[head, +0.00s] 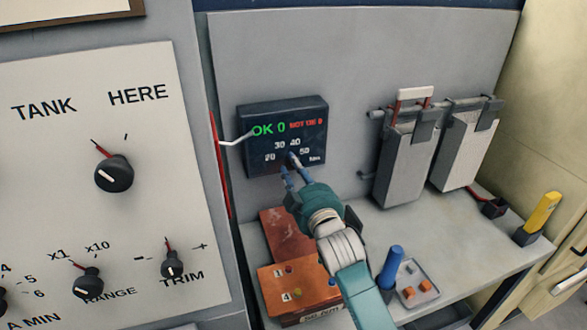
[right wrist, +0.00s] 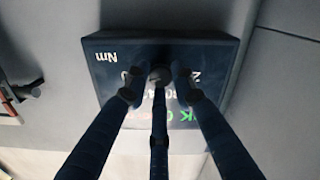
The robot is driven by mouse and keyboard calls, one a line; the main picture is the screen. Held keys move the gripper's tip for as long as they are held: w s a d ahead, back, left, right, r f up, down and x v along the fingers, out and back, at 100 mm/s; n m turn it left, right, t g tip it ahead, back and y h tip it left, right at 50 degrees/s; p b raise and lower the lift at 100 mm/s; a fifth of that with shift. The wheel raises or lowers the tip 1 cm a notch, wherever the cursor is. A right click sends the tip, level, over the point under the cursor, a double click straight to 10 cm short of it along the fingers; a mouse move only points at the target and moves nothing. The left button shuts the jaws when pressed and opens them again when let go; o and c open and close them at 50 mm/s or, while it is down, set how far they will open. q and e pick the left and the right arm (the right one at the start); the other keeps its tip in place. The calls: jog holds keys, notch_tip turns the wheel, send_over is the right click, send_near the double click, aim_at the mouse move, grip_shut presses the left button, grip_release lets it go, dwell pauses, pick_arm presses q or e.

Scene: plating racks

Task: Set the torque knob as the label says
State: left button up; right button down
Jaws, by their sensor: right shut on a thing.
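The dark torque box (head: 262,113) is on the grey back wall. It reads OK 0 in green and NOT OK 0 in red, above a scale of 20, 30, 40, 50 Nm. My right gripper (head: 293,172) reaches up to the scale and is shut on the small torque knob. In the right wrist view the knob (right wrist: 160,75) sits between the fingers, against the box face (right wrist: 110,72). Its pointer setting is hidden. A small label (head: 320,316) on the orange block's front is too small to read surely. My left gripper is out of view.
A white panel (head: 60,200) with black knobs stands at the left. Below the box are an orange block (head: 272,290), a blue-handled piece (head: 390,267) and a small tray (head: 428,283). Two grey hanging units (head: 403,165) are to the right. A yellow-handled piece (head: 541,212) stands at the bench's right edge.

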jog(key=c, duration=1.6)
grip_release()
jog(key=shift+d+f, duration=0.1)
jog(key=shift+f, duration=0.35)
jog(key=shift+o, duration=0.7)
jog(key=shift+r, duration=0.15)
jog(key=v, duration=1.2)
